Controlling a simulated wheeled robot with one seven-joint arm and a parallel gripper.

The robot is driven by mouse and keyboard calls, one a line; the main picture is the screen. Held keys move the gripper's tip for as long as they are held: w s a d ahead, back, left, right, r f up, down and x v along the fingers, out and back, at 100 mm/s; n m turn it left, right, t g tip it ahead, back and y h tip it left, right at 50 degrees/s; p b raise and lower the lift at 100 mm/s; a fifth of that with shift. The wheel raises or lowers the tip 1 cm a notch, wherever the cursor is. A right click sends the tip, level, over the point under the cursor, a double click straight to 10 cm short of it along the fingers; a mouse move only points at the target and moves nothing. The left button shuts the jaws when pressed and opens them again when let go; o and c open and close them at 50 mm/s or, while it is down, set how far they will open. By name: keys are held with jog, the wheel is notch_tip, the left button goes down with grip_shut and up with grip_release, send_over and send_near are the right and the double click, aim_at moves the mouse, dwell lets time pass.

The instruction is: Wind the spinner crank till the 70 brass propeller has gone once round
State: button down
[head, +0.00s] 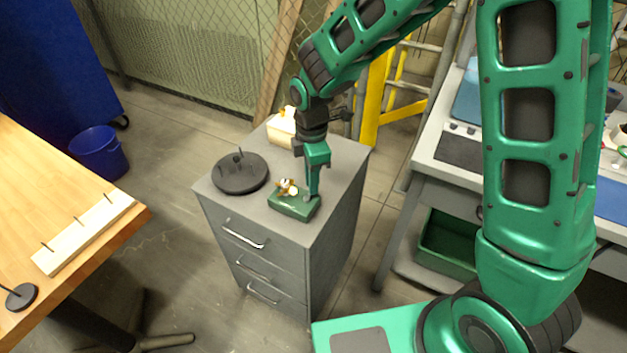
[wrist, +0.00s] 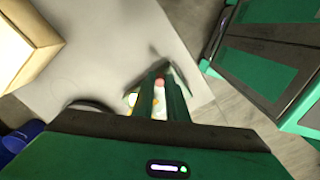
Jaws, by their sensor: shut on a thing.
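The spinner is a small green box (head: 293,206) on top of the grey drawer cabinet, near its front edge. The brass propeller (head: 287,186) sits on it, at the left of my fingers; its 70 marking is too small to read. My gripper (head: 311,194) points down at the right end of the box. It is shut on the crank, whose reddish knob (wrist: 160,83) shows between the fingers in the wrist view. The rest of the crank is mostly hidden by the fingers. A bit of yellow brass (wrist: 132,99) shows beside the fingers there.
A dark round stand (head: 240,174) with upright pegs is left of the spinner. A cream block (head: 282,129) stands at the cabinet's back. A wooden table with a pegged board (head: 85,232) is at left, a workbench at right. Grey cabinet top (head: 340,160) is bare right of my gripper.

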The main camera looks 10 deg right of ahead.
jog(key=shift+w+n, duration=0.2)
jog(key=shift+n, duration=0.3)
jog(key=c, duration=1.8)
grip_release()
jog(key=shift+a, duration=0.1)
jog(key=shift+o, duration=0.2)
jog(key=shift+r, duration=0.1)
notch_tip(320, 180, up, 10)
jog(key=shift+r, duration=0.25)
